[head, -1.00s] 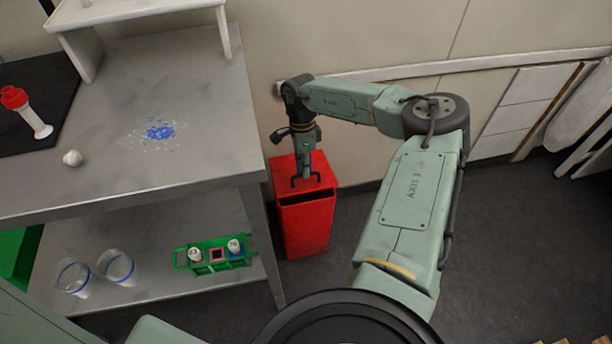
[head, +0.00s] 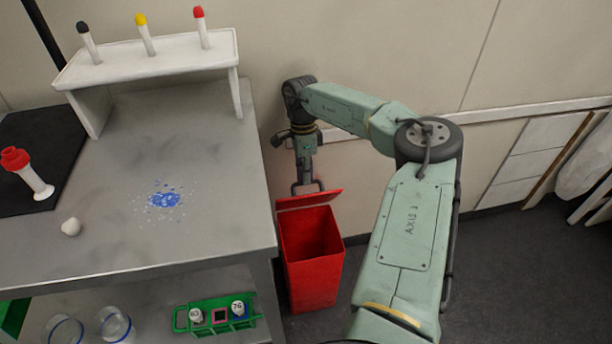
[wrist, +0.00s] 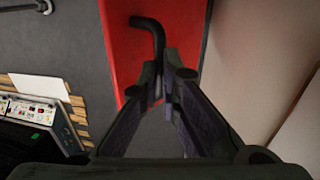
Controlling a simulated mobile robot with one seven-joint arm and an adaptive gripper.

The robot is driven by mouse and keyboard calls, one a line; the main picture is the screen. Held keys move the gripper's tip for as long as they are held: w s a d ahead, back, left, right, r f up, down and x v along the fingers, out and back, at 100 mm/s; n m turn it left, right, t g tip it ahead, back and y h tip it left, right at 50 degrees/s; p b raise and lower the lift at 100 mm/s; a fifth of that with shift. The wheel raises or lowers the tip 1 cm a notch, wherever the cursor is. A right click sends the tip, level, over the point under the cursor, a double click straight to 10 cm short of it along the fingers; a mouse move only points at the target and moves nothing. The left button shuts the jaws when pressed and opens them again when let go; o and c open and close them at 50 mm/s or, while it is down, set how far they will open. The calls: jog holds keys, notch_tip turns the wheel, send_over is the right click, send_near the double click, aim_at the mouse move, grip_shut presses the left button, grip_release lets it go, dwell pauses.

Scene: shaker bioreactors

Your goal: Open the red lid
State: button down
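The red lid (head: 309,200) of the red bin (head: 313,272) is raised and tilted up at its wall side, and the bin's dark inside shows below it. In the wrist view the lid (wrist: 185,28) is a red panel with a bent black handle (wrist: 157,38). My gripper (head: 306,186) is at the lid's handle, above the bin. In the wrist view my gripper's fingers (wrist: 167,88) come together around the end of the handle. The exact contact is partly hidden by the fingers.
A metal bench (head: 205,130) stands left of the bin, with a white rack (head: 150,58) of several tubes on top. A green holder (head: 217,315) with bottles sits on its lower shelf. The wall is close behind the bin. Floor (head: 520,270) is clear to the right.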

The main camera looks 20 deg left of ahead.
notch_tip(320, 180, down, 2)
jog(key=shift+f, duration=0.1)
jog(key=c, duration=1.4)
grip_release()
jog(key=shift+w+a+f, duration=0.1)
jog(key=shift+f, duration=0.2)
jog(key=shift+r, duration=0.2)
jog(key=shift+c, duration=0.7)
jog(key=shift+w+r, duration=0.1)
jog(key=shift+r, duration=0.15)
jog(key=shift+c, duration=0.3)
jog(key=r, duration=0.4)
jog(key=w+r, duration=0.1)
jog(key=r, duration=0.3)
jog(key=a+r, duration=0.1)
jog(key=r, duration=0.2)
jog(key=shift+w+a+r, duration=0.1)
jog(key=shift+w+r, duration=0.25)
jog(key=shift+r, duration=0.05)
jog(key=shift+c, duration=0.4)
jog(key=shift+f, duration=0.1)
